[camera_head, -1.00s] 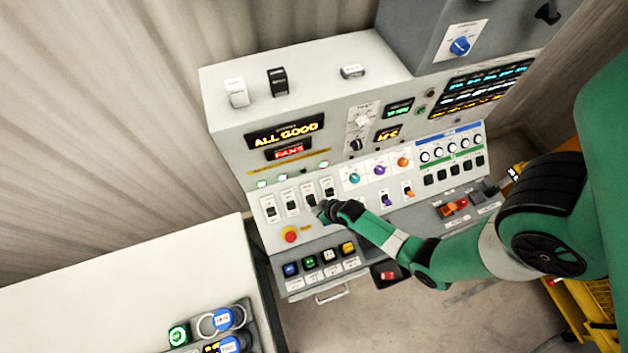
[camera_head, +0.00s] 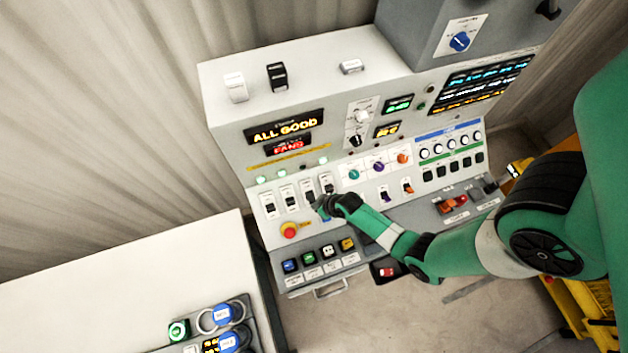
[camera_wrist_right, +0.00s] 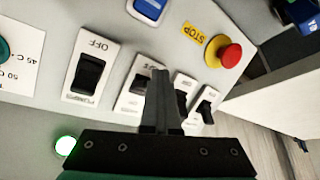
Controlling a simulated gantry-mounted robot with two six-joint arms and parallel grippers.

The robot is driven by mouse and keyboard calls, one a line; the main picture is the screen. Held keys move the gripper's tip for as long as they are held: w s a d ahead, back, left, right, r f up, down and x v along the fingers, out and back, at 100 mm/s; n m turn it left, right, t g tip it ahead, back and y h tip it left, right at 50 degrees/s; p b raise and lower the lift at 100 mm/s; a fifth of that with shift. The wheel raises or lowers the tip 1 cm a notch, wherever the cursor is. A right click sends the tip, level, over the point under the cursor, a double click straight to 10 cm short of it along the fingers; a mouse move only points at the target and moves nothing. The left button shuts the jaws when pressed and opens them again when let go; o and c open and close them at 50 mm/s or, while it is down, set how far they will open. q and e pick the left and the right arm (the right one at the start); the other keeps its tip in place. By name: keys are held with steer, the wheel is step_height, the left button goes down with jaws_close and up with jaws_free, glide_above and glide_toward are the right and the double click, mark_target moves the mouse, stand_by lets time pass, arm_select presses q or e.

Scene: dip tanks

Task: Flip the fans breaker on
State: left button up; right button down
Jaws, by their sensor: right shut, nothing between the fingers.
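A row of black rocker breakers on white plates runs along the sloped console panel. The third from the left, by its place and partly readable label the fans breaker (camera_head: 309,193), shows above my right gripper (camera_head: 319,207). In the right wrist view the fans breaker (camera_wrist_right: 139,83) is partly hidden behind the shut, empty right gripper (camera_wrist_right: 160,75). The pumps breaker (camera_wrist_right: 88,76) stands beside it, clear of the fingers. The fingertips are at the fans breaker's plate; I cannot tell whether they touch it. My left gripper is not in view.
Small green lamps (camera_head: 282,175) sit above the breakers. A red stop button (camera_head: 289,230) stands below them, also close in the wrist view (camera_wrist_right: 230,56). Square buttons (camera_head: 309,257) line the lower ledge. A white table (camera_head: 130,285) is at the lower left.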

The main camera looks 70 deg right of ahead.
mark_target(308, 198)
steer(key=shift+w+d+r, duration=0.6)
steer(key=shift+w+d, duration=0.3)
steer(key=shift+d, duration=0.05)
steer(key=r+p, duration=0.2)
steer(key=shift+s+a+r+p, duration=0.1)
steer(key=shift+s+a+p, duration=0.1)
steer(key=shift+s+p, duration=0.1)
steer(key=shift+s+a+r+p, duration=0.1)
steer(key=shift+s+a+p, duration=0.45)
steer(key=shift+a, duration=0.25)
step_height(308, 198, up, 7)
steer(key=s+a+p, duration=0.1)
steer(key=p, duration=0.5)
steer(key=shift+s+a, duration=0.2)
steer(key=shift+a, duration=0.2)
